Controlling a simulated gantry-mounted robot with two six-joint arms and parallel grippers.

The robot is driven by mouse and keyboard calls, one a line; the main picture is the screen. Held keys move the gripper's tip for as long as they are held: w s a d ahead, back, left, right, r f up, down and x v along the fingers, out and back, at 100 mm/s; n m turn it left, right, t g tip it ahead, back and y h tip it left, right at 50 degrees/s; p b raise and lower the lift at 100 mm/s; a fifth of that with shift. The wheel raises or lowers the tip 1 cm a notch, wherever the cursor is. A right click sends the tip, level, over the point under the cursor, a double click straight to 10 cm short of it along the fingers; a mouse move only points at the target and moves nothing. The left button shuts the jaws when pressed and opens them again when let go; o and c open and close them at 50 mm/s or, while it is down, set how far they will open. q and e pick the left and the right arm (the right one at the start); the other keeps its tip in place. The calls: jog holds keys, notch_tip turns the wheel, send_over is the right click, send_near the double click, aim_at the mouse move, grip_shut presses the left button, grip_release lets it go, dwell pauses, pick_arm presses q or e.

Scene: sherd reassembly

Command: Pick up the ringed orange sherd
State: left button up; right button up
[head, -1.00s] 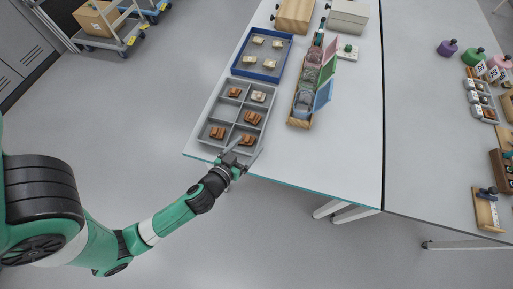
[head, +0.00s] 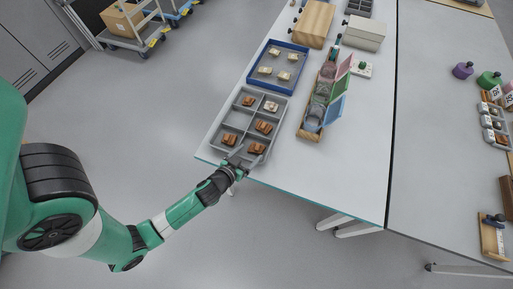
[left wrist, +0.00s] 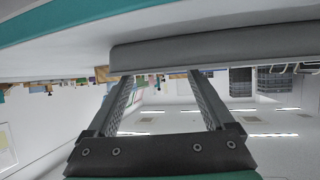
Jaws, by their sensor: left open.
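The grey compartment tray (head: 238,118) lies near the table's front left edge. Orange-brown sherds sit in it: one at the back left (head: 250,101), one in the middle right (head: 263,127), one at the front left (head: 229,139) and one at the front right (head: 256,148). I cannot tell which carries a ring. A pale sherd (head: 270,106) sits at the back right. My left gripper (head: 246,156) is at the tray's front end, close to the front right sherd. In the left wrist view its fingers (left wrist: 163,78) are apart with nothing between them. My right gripper is not in view.
A blue tray (head: 268,88) with several pale sherds lies behind the grey tray. A wooden rack (head: 309,132) with coloured panels stands to the right. A wooden box (head: 314,22) and a pale box (head: 363,34) stand farther back. The table's front right is clear.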

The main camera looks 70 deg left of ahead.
aim_at(255, 149)
pick_arm(q)
jog(key=x, duration=0.5)
jog(key=shift+d+b, duration=0.1)
jog(key=shift+b, duration=0.25)
jog(key=c, duration=1.2)
